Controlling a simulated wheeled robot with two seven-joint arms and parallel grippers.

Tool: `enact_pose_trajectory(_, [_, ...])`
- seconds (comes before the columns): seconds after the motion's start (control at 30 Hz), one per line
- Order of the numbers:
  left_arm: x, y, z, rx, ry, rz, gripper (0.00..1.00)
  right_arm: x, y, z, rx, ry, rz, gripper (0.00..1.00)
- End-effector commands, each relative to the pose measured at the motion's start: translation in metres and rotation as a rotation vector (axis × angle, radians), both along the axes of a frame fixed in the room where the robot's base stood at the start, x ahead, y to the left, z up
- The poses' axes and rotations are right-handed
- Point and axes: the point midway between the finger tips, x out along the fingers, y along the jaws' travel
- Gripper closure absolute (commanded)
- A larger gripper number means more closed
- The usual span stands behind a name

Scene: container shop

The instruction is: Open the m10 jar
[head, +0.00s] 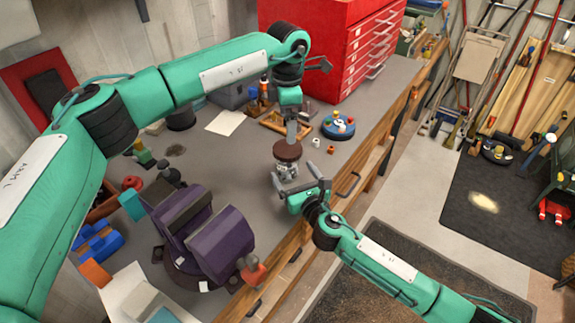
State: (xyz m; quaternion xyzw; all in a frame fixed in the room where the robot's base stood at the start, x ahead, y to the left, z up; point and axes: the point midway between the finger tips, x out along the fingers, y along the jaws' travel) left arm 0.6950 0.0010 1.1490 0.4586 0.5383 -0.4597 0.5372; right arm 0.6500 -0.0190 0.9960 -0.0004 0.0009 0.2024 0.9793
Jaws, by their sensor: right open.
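The jar (287,171), small and clear with a brown round lid (287,150) at its top, stands on the grey workbench near its front edge. I cannot read a label on it or tell whether the lid is seated on it. My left gripper (291,136) points down from above and meets the top of the lid. Its fingertips are too small and covered to show their opening. My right gripper (298,181) comes from the front right and is open, with one finger on each side of the jar's lower part. I see no clear contact with the glass.
A blue round tray (338,127) with small parts and a wooden tray (285,122) lie behind the jar. A red drawer cabinet (335,50) stands at the back. The grey bench top left of the jar is clear.

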Motion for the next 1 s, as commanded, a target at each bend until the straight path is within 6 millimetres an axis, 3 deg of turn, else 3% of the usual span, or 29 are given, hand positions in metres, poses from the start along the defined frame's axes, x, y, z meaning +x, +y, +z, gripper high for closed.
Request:
enact_pose_trajectory(0.1, [0.000, 0.000, 0.000, 0.000, 0.000, 0.000, 0.08, 0.021, 0.009, 0.001, 0.002, -0.001, -0.001, 0.12])
enact_pose_trajectory(0.3, [0.000, 0.000, 0.000, 0.000, 0.000, 0.000, 0.08, 0.042, 0.018, 0.000, 0.001, 0.000, -0.001, 0.12])
enact_pose_trajectory(0.73, [0.000, 0.000, 0.000, 0.000, 0.000, 0.000, 0.08, 0.050, 0.021, 0.000, 0.001, 0.000, 0.000, 0.12])
enact_pose_trajectory(1.0, [0.000, 0.000, 0.000, 0.000, 0.000, 0.000, 0.08, 0.050, 0.021, 0.000, 0.001, 0.000, 0.000, 0.65])
